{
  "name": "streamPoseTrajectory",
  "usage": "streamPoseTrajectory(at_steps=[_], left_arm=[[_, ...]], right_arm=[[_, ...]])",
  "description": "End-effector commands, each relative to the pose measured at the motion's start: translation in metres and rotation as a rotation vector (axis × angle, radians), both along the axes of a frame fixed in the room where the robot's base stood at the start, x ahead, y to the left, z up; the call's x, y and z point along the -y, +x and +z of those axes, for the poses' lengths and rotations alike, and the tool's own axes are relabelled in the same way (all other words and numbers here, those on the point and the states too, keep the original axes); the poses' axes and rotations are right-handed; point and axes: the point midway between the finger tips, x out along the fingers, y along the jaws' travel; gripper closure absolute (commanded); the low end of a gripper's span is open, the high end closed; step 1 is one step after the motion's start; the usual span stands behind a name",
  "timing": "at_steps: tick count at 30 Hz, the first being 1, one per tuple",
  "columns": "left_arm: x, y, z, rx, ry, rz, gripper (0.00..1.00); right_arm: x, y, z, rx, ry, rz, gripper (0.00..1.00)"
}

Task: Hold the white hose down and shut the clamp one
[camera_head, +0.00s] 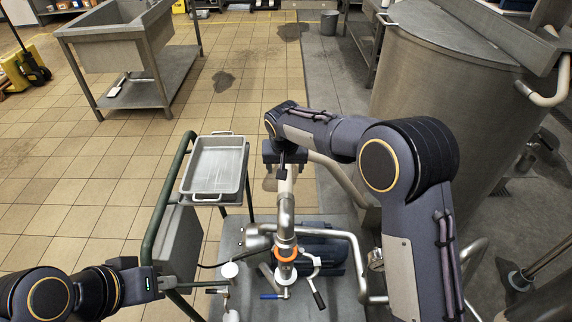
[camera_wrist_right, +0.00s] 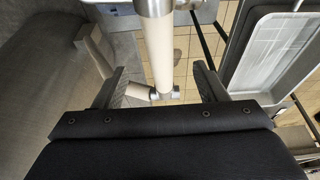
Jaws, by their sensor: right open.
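The white hose (camera_wrist_right: 160,50) runs between the two fingers of my open right gripper (camera_wrist_right: 161,88) in the right wrist view, with metal fittings at its ends. In the head view my right gripper (camera_head: 284,172) points down over the pipe run, and a pale hose length (camera_head: 335,175) slopes away to the right. Below is a metal pipe joint with an orange ring (camera_head: 286,254). A pale clamp-like part (camera_head: 306,262) with a black handle sits beside it; I cannot tell whether it is shut. My left gripper (camera_head: 168,283) is at the lower left, by the cart rail, its fingers unclear.
The cart (camera_head: 232,238) carries a pump, pipes and a blue-handled valve (camera_head: 273,296). A large steel tank (camera_head: 440,80) fills the right.

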Motion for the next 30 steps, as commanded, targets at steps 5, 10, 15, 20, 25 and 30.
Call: streamPoseTrajectory(at_steps=[5,10,15,20,25,30], left_arm=[[0.000,0.000,-0.009,0.000,0.000,0.000,1.00],[0.000,0.000,-0.018,0.000,0.000,0.000,1.00],[0.000,0.000,-0.027,0.000,0.000,0.000,1.00],[0.000,0.000,-0.036,0.000,0.000,0.000,1.00],[0.000,0.000,-0.047,0.000,0.000,0.000,1.00],[0.000,0.000,-0.055,0.000,0.000,0.000,1.00]], right_arm=[[0.001,0.004,-0.016,-0.001,-0.001,-0.001,0.35],[0.001,0.009,-0.036,-0.003,0.001,-0.002,0.35],[0.001,0.016,-0.055,-0.002,0.001,-0.001,0.35],[0.001,0.021,-0.074,-0.003,0.002,-0.002,0.35],[0.001,0.027,-0.093,-0.002,0.001,0.000,0.35],[0.001,0.032,-0.107,-0.001,0.001,-0.001,0.35]])
